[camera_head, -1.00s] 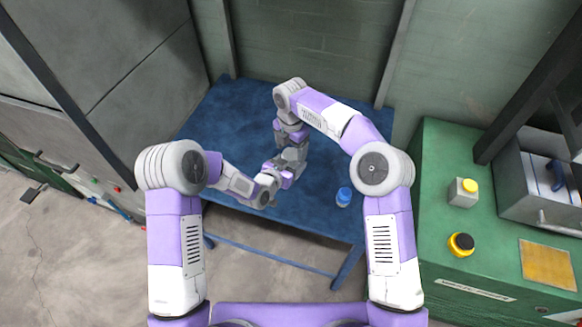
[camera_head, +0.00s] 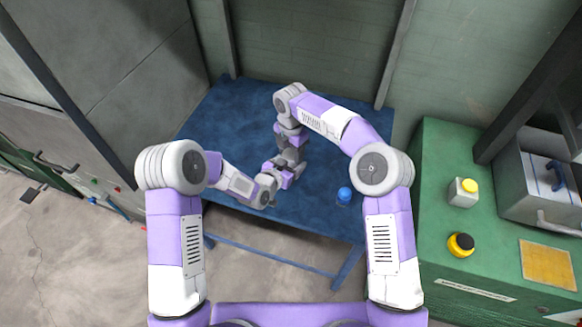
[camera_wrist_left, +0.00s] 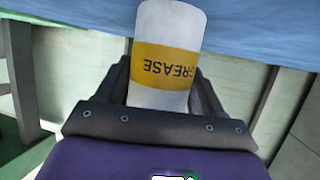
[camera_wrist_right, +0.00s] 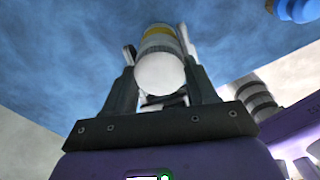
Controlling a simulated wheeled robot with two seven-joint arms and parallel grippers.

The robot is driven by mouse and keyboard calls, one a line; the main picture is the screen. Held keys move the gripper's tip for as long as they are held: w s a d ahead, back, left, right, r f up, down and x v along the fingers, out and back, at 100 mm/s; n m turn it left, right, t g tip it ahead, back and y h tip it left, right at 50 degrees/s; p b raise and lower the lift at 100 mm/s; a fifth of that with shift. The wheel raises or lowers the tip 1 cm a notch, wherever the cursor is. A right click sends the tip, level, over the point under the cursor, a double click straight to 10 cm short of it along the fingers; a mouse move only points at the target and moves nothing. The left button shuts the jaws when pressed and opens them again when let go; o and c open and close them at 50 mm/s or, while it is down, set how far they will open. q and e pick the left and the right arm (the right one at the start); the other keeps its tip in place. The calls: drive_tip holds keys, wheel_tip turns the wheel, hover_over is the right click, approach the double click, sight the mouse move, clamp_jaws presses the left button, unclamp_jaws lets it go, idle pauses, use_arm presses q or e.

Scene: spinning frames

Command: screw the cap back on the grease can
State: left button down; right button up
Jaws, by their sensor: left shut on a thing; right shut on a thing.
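The grease can (camera_wrist_left: 165,70), white with a yellow band lettered GREASE, stands between the fingers of my left gripper (camera_wrist_left: 163,85), which is shut on it. The lettering is upside down in that view. My right gripper (camera_wrist_right: 163,70) is shut on the white cap (camera_wrist_right: 160,76), which is in line with the can's yellow band (camera_wrist_right: 158,36) beyond it. I cannot tell whether the cap's thread is engaged. In the head view my right gripper (camera_head: 272,174) is close to my left gripper, above the blue table, and my arms hide the can and cap.
A blue-capped container (camera_head: 344,196) stands at the right of the blue table (camera_head: 225,115). The green bench (camera_head: 440,150) at right holds a yellow-topped box (camera_head: 463,193), a yellow-and-black item (camera_head: 461,244), a yellow pad (camera_head: 547,264) and a grey metal box (camera_head: 528,180).

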drive_tip(key=m, duration=0.6)
drive_tip(key=o, duration=1.2)
drive_tip(key=shift+c, duration=0.2)
drive_tip(key=shift+r, duration=2.3)
drive_tip(key=shift+c, duration=0.3)
